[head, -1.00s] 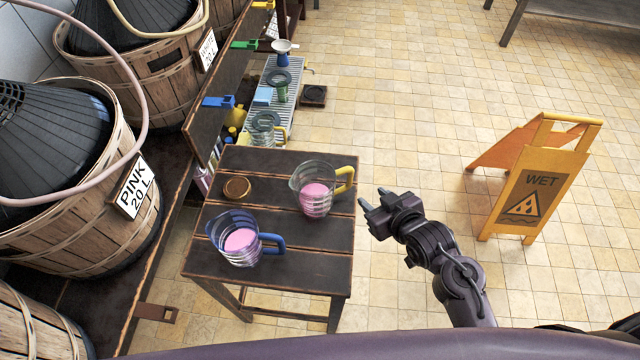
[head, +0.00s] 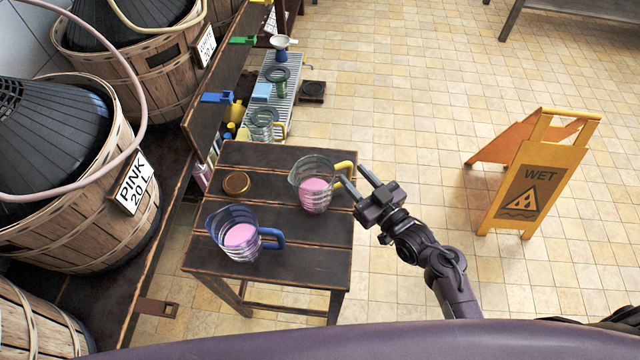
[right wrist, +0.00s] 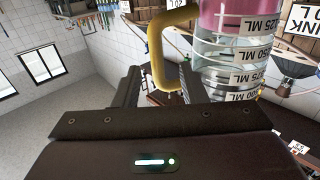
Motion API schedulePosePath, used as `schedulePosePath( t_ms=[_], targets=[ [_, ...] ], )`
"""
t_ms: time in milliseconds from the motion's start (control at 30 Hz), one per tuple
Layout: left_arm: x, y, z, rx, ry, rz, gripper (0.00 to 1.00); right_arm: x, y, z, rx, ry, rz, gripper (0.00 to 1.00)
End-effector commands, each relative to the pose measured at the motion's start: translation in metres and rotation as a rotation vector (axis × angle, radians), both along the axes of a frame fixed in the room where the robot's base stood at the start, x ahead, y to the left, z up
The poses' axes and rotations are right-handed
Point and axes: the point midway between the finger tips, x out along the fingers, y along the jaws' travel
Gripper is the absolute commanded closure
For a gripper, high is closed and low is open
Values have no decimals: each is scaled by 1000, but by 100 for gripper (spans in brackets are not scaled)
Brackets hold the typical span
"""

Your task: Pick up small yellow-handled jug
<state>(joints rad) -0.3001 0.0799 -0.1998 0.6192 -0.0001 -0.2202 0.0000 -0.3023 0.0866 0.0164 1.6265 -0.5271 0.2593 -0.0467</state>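The small yellow-handled jug (head: 314,188) stands on the dark wooden stool (head: 300,262). It is clear and holds pink liquid, and its yellow handle points right. My right gripper (head: 354,176) is open at the handle, with its fingers reaching towards it from the right. In the right wrist view the yellow handle (right wrist: 158,62) shows between the spread fingers (right wrist: 160,88), and the jug's marked wall (right wrist: 235,60) is just beyond. I cannot tell whether the fingers touch the handle. My left gripper is not in view.
A blue-handled jug (head: 238,236) with pink liquid stands on the stool's front left. A round lid (head: 236,183) lies behind it. Large basketed demijohns (head: 75,215) line the left. A yellow wet-floor sign (head: 528,185) stands right, with open floor between.

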Motion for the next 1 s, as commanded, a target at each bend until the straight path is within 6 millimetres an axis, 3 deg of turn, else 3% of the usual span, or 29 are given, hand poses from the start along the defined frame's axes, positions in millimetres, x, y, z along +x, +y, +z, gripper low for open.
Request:
schedulePosePath(
  t_ms=[300, 600, 900, 1000],
  targets=[
    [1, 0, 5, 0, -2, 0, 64, 40, 20, 2, 2, 1, -1, 62],
    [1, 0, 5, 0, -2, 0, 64, 46, 23, 1, -1, 3, -1, 62],
    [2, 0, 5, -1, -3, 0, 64, 46, 23, 1, -1, 2, -1, 98],
    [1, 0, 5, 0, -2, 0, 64, 45, 23, 1, -1, 2, -1, 100]
  ],
)
